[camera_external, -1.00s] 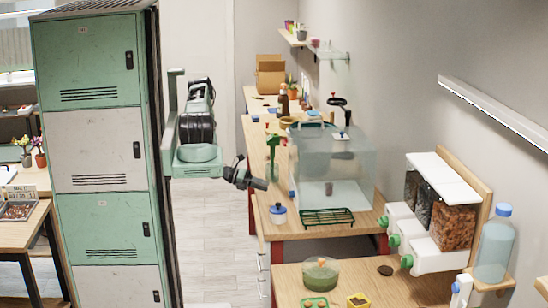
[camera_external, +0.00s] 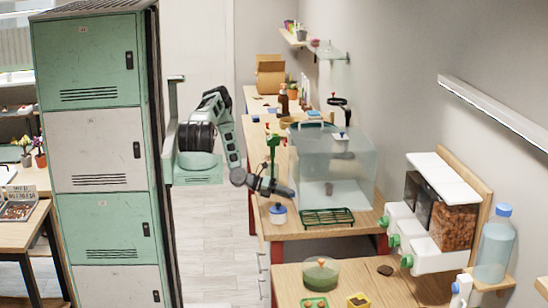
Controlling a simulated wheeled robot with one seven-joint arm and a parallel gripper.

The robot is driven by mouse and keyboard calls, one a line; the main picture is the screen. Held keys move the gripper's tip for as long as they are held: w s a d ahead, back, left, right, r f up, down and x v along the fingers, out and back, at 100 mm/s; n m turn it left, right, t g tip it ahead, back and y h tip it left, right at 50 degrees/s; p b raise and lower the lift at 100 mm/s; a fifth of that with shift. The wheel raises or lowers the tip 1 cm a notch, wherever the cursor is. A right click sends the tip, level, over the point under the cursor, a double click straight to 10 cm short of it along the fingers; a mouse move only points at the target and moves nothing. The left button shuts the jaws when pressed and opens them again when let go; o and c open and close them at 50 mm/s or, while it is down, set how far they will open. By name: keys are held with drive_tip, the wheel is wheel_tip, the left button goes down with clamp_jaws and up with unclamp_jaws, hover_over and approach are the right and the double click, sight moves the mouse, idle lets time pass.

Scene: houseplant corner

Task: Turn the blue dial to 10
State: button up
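No marked dial can be read at this size. A small white round thing with a blue top (camera_external: 278,209) stands on the wooden table beside the glass tank (camera_external: 350,180). A small white piece with a blue part (camera_external: 341,136) sits at the tank's upper rim. I cannot tell which is the blue dial. My gripper (camera_external: 284,191) is dark and points right, just above the blue-topped thing and in front of the tank's left side. Contact is not clear. Its fingers are too small to tell open from shut.
A green wire rack (camera_external: 327,217) lies in front of the tank. A green upright tool (camera_external: 273,150) stands left of it. The nearer table holds a green bowl (camera_external: 321,274). Dispensers (camera_external: 432,250) stand at right. Lockers (camera_external: 95,150) rise left; the floor between is clear.

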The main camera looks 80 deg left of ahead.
drive_tip(key=c, duration=0.7)
drive_tip(key=shift+o, duration=0.2)
drive_tip(key=shift+p, duration=0.3)
drive_tip(key=shift+d+r+m+y+p, duration=0.2)
drive_tip(key=shift+m+y+p, duration=0.2)
drive_tip(key=shift+m+p, duration=0.35)
drive_tip(key=m+y+p, duration=0.2)
drive_tip(key=m, duration=0.1)
drive_tip(key=shift+d+g, duration=0.1)
drive_tip(key=shift+g, duration=0.2)
drive_tip(key=m+y+p, duration=0.1)
drive_tip(key=m, duration=0.1)
drive_tip(key=m+y+p, duration=0.1)
drive_tip(key=m, duration=0.1)
drive_tip(key=shift+d+f+y, duration=0.1)
drive_tip(key=shift+d+y, duration=0.1)
drive_tip(key=shift+y, duration=0.1)
drive_tip(key=m+y+p, duration=0.2)
drive_tip(key=m, duration=0.2)
drive_tip(key=shift+d+f+t, duration=0.15)
drive_tip(key=shift+t, duration=0.25)
drive_tip(key=shift+m+y, duration=0.25)
drive_tip(key=shift+y, duration=0.15)
